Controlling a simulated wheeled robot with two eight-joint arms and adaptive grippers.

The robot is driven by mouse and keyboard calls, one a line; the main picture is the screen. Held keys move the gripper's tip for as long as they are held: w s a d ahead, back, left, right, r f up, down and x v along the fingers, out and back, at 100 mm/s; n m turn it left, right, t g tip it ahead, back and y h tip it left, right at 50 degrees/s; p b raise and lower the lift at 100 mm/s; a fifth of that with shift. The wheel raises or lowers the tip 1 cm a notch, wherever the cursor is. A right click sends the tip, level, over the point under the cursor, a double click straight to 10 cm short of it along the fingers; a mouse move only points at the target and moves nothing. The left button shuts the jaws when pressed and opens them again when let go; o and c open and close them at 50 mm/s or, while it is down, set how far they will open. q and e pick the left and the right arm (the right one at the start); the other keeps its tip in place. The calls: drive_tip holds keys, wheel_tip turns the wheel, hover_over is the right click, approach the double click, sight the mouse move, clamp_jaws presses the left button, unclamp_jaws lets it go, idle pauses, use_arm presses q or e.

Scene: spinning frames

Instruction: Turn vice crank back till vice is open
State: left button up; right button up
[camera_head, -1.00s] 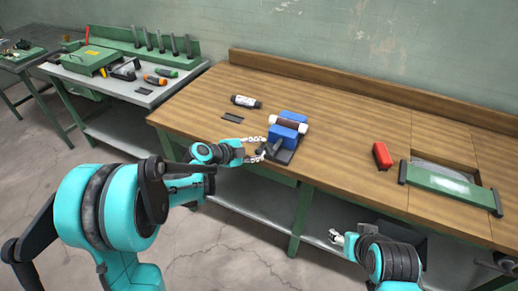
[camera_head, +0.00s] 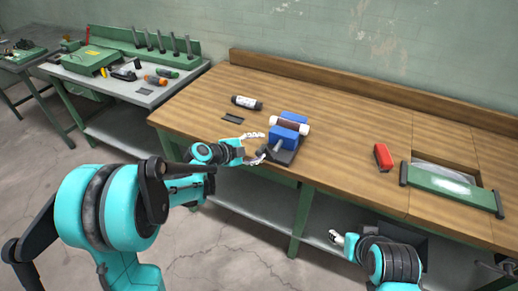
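The blue vice (camera_head: 284,137) stands near the front edge of the wooden workbench, on a dark base. A brown and white cylinder (camera_head: 290,126) lies between its blue jaws. The crank (camera_head: 263,151) is at the vice's front left end and shows small and dark. My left gripper (camera_head: 257,147) is at that end with its white fingers spread apart around or beside the crank; contact is too small to tell. My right gripper (camera_head: 335,237) is low, in front of the bench and away from the vice; its finger opening is unclear.
A red object (camera_head: 383,157) and a green-framed panel (camera_head: 450,188) are to the right. The bench (camera_head: 340,150) is clear between vice and red object.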

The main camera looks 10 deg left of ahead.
use_arm(q)
drive_tip(key=shift+s, duration=0.1)
drive_tip(key=v, duration=1.2)
drive_tip(key=shift+c, duration=0.4)
